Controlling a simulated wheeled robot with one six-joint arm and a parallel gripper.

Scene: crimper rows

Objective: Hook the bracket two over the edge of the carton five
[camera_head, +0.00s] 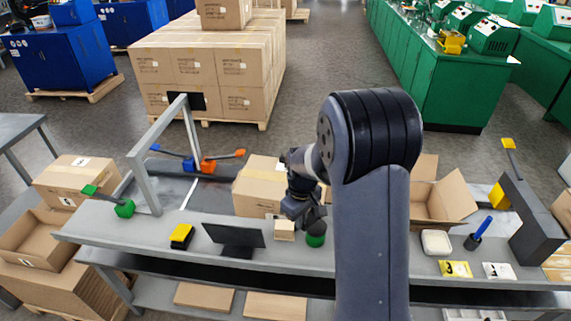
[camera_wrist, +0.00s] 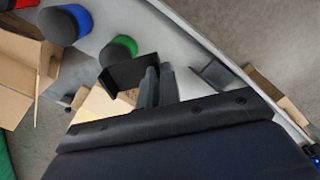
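My gripper (camera_wrist: 158,72) has its fingers close together around the end of a dark, angled bracket (camera_wrist: 128,71), seen in the wrist view; no number shows on it. In the head view my gripper (camera_head: 302,208) is over the bench, by the near side of a closed tan carton (camera_head: 258,190); the bracket cannot be made out there. An open carton (camera_head: 436,203) stands right of my arm and shows at the left of the wrist view (camera_wrist: 14,78). Another open carton (camera_head: 32,238) is at the far left. I cannot tell which carton is five.
A green cylinder with a dark top (camera_head: 316,240) stands close to my gripper, with a blue one (camera_wrist: 68,24) beyond. A wooden block (camera_head: 284,230) and a dark angled panel (camera_head: 235,235) are left of it. A grey frame (camera_head: 150,150) rises at the left.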

